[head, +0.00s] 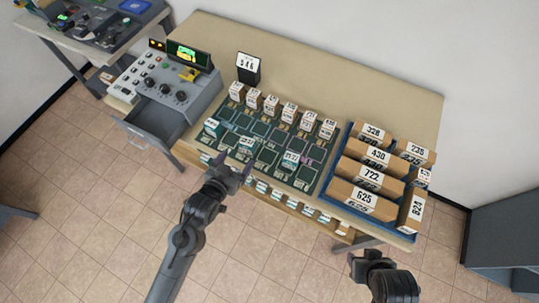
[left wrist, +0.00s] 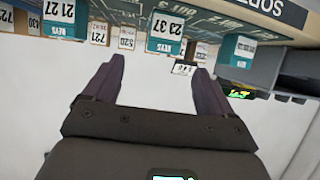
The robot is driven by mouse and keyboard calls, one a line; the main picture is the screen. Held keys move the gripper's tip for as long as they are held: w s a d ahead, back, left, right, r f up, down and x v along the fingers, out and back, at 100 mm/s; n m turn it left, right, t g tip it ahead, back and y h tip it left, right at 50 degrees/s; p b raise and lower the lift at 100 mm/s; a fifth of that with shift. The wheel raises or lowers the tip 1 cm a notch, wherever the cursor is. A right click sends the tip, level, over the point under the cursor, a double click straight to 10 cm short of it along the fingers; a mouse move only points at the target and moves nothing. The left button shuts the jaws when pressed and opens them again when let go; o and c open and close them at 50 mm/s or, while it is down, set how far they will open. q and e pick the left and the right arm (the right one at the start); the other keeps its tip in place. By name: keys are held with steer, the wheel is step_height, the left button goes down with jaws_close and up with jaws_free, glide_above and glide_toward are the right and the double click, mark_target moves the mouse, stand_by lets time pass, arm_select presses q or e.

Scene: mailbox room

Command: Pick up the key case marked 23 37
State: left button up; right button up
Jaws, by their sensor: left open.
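The key case marked 23 37 (left wrist: 165,30) is a teal block with a white label, near the top middle of the left wrist view, which shows the scene upside down. In the head view it appears to be the middle teal case (head: 245,145) on the dark sorting board (head: 237,118). My left gripper (head: 236,165) is open and empty, in front of the board's near edge and close to that case. Its two fingers (left wrist: 158,66) show apart, with the case beyond their tips. My right gripper (head: 362,264) is at the lower right, away from the board; its jaw state is unclear.
Teal cases stand to either side, one marked 21 27 (left wrist: 57,15) and another (left wrist: 236,50). Numbered white-labelled boxes (head: 269,105) line the board's back. A blue tray (head: 404,236) of brown parcels is at right, a console (head: 172,80) at left.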

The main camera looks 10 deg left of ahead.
mark_target(245, 149)
arm_select(q)
steer(key=b+x, duration=0.1)
steer(key=x, duration=0.1)
steer(key=f+b+x, duration=0.1)
steer(key=x, duration=0.1)
steer(key=b+x, duration=0.1)
steer(key=x, duration=0.2)
steer(key=shift+s+a+f, duration=0.2)
steer(key=shift+a, duration=0.2)
steer(key=shift+w+d+f, duration=0.1)
steer(key=shift+w+f, duration=0.1)
steer(key=shift+w, duration=0.35)
steer(key=shift+r+b+x, duration=0.2)
steer(key=shift+b+x, duration=0.4)
steer(key=shift+x, duration=1.75)
steer(key=shift+w+d, duration=0.1)
arm_select(e)
steer(key=f, duration=0.5)
steer(key=shift+a+f, duration=0.3)
steer(key=shift+f, duration=0.1)
arm_select(q)
steer(key=c, duration=1.1)
